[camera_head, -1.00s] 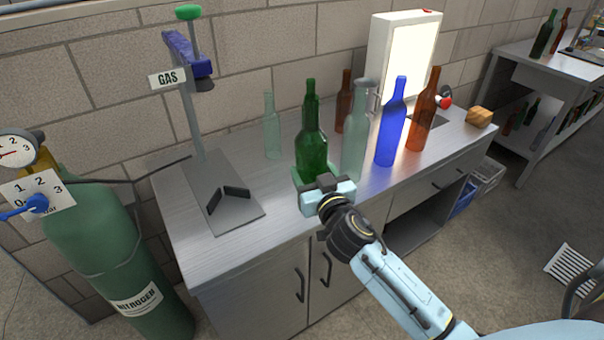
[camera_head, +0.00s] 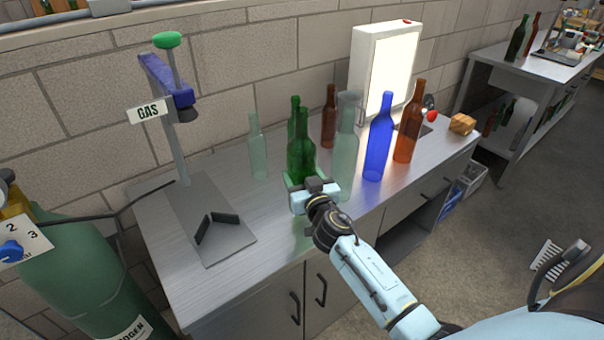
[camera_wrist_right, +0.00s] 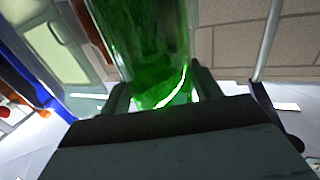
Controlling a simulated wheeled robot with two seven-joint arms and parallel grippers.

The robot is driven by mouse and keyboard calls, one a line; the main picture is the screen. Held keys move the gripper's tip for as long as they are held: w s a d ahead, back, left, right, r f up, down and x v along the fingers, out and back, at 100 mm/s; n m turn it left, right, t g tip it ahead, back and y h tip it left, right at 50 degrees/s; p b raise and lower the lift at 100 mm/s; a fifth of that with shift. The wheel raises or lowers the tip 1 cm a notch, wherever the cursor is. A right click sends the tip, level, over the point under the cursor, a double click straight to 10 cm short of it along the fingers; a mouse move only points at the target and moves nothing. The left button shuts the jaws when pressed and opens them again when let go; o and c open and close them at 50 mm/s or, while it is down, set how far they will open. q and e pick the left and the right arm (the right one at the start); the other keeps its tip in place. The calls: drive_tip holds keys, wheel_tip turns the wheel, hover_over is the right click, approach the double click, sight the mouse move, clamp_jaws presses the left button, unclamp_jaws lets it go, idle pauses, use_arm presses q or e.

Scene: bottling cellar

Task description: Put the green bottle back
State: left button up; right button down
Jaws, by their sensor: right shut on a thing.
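My right gripper (camera_head: 304,184) is shut on a green bottle (camera_head: 301,157) at the front middle of the steel bench (camera_head: 225,192). In the right wrist view the green bottle (camera_wrist_right: 145,45) fills the space between the dark fingers (camera_wrist_right: 157,95), and its neck is out of frame. I cannot tell whether its base touches the bench. A second green bottle (camera_head: 294,118) stands close behind it, partly hidden. My left gripper is not in view.
Pale clear bottles (camera_head: 257,150) (camera_head: 345,150) stand on both sides. Brown (camera_head: 329,118), blue (camera_head: 379,138) and amber (camera_head: 407,125) bottles stand right, near a lit panel (camera_head: 388,70). The gas stand (camera_head: 180,140) is left.

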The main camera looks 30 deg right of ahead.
wheel_tip(320, 180, down, 3)
drive_tip(key=shift+w+r+b, duration=0.1)
drive_tip(key=shift+r+b, duration=0.1)
drive_tip(key=shift+b, duration=0.8)
drive_tip(key=shift+f, duration=0.25)
drive_tip(key=shift+f+b, duration=0.2)
drive_tip(key=shift+b, duration=0.15)
drive_tip(key=shift+c, duration=1.6)
unclamp_jaws()
drive_tip(key=shift+f, duration=0.15)
